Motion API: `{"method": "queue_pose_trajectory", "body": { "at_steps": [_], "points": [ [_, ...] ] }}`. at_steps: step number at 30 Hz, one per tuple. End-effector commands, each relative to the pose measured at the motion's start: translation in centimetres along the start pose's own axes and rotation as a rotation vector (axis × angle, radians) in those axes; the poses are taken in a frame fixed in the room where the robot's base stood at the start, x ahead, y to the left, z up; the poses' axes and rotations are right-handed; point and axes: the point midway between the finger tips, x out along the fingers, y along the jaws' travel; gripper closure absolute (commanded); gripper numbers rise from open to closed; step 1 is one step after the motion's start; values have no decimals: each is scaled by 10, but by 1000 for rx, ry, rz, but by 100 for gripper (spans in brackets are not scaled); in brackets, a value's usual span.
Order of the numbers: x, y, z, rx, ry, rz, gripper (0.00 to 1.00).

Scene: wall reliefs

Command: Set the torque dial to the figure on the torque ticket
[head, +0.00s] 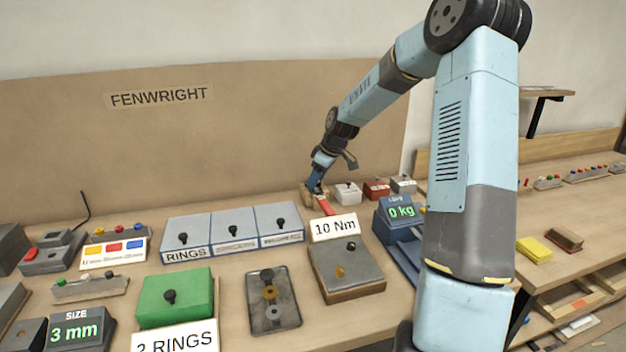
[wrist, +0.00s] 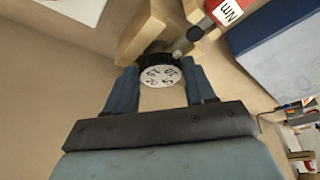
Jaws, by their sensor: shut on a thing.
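The torque ticket (head: 335,228) reads 10 Nm and stands behind a grey-topped wooden block. The torque dial (wrist: 159,76) is a black knob with a white face bearing several small figures. It sits against a pale wooden block (wrist: 140,35). My gripper (wrist: 161,84) has a blue finger on each side of the dial and is shut on it. A red part marked Nm (wrist: 228,10) is right of the dial. In the head view my gripper (head: 316,191) is at the back of the bench, hiding most of the dial. I cannot tell which figure is set.
A blue scale (head: 398,215) reading 0 kg stands right of the ticket. Small white and red boxes (head: 376,189) are just right of my gripper. Grey boxes with black knobs (head: 233,232) stand to the left. A green box (head: 175,297) and a slotted plate (head: 273,300) are in front.

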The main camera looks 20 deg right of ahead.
Motion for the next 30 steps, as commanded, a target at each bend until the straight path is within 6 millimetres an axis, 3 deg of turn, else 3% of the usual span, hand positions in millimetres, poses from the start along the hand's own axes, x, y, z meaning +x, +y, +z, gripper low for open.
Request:
{"method": "queue_pose_trajectory", "body": {
  "at_steps": [1,17,18,25,30],
  "points": [
    [3,-7,-3,-15,0,-17,76],
    [4,-9,-2,-35,-3,-31,76],
    [4,-9,-2,-35,-4,-31,43],
    [3,-6,-1,-32,-3,-24,20],
    [2,-4,-1,-31,-2,-21,20]
  ]
}}
